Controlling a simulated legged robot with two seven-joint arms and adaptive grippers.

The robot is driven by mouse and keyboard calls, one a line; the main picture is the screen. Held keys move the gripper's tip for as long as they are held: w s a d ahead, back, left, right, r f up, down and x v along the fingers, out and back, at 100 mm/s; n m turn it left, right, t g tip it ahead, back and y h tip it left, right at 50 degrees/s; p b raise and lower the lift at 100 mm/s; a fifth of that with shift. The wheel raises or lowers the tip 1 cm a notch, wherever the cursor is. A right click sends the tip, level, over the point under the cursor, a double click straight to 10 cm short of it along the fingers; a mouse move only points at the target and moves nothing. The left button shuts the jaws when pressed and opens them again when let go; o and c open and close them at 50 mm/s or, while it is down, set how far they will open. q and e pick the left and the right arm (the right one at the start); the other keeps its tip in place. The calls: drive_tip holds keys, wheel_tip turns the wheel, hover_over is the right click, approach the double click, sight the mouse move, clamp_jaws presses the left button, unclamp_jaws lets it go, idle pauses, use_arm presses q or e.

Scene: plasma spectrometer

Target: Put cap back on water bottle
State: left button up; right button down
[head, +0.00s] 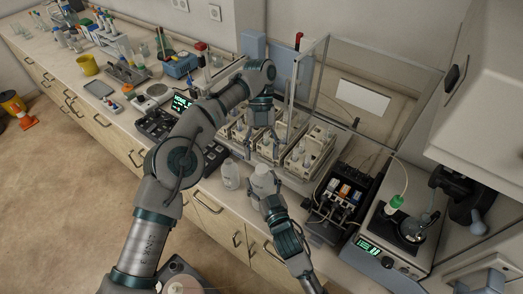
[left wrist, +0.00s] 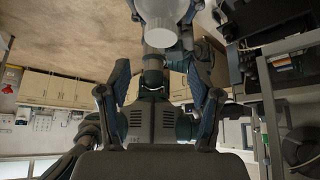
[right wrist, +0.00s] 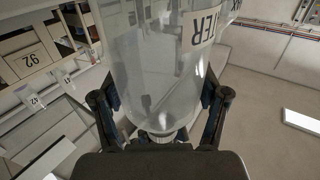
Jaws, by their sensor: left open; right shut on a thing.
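A translucent water bottle (head: 263,182) is upright in my right gripper (head: 271,203), beside the bench front. In the right wrist view, the fingers of that gripper (right wrist: 160,96) close around the clear bottle (right wrist: 150,75), whose printed lettering reads upside down. My left gripper (head: 268,124) is open and empty, higher than the bottle and pointing down. The left wrist view shows its spread fingers (left wrist: 160,94) and, beyond them, the bottle (left wrist: 165,10) with a white round top (left wrist: 162,38). I cannot tell whether that is the cap or the bare neck. No loose cap can be made out.
A second translucent bottle (head: 230,174) stands at the bench edge, left of the held one. A pump unit (head: 345,192) and a hotplate (head: 397,236) with a flask are at the right.

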use_arm(q)
drive_tip(key=shift+c, duration=0.2)
